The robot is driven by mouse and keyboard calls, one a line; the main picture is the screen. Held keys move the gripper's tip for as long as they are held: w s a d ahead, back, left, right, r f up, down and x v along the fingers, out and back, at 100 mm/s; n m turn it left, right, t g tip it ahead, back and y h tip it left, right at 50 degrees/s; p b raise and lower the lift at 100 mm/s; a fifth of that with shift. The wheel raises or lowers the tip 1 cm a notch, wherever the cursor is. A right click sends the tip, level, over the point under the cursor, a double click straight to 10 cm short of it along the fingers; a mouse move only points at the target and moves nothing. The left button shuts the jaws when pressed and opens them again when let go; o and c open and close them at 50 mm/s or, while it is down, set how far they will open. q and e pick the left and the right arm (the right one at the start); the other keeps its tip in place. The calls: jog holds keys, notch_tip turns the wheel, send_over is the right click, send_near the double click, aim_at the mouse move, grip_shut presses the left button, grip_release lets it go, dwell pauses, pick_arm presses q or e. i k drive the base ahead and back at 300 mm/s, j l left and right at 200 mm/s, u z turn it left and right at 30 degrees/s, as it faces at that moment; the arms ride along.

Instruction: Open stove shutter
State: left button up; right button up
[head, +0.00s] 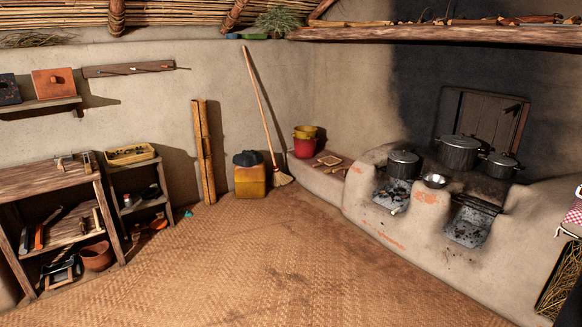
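A dark wooden shutter (486,112) is set in the soot-blackened wall behind the mud stove (425,215). It looks closed in its frame. A small dark piece, perhaps its handle or latch, sticks out near its upper right. Lidded pots hide the shutter's lower part. Neither of my grippers is in view.
Lidded pots (459,152) (403,164) (500,166) and a metal bowl (435,181) stand on the stove. A beam shelf (440,34) hangs above. A yellow container (250,180) and broom (282,178) stand by the wall. The woven floor (230,255) is clear.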

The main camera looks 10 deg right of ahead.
aim_at(501, 131)
jog(key=i+j+u, duration=0.15)
jog(key=i+u, duration=0.2)
jog(key=i, duration=0.15)
jog(key=i+u, duration=0.35)
jog(key=i, duration=0.2)
jog(key=i+l+z, duration=0.1)
jog(key=i+z, duration=0.8)
jog(key=i+j+z, duration=0.25)
jog(key=i+z, duration=0.15)
jog(key=i+l+z, duration=0.4)
jog(key=i, duration=0.3)
jog(key=i+z, duration=0.4)
jog(key=i, duration=0.3)
jog(key=i+j+z, duration=0.1)
jog(key=i+z, duration=0.3)
jog(key=i, duration=0.35)
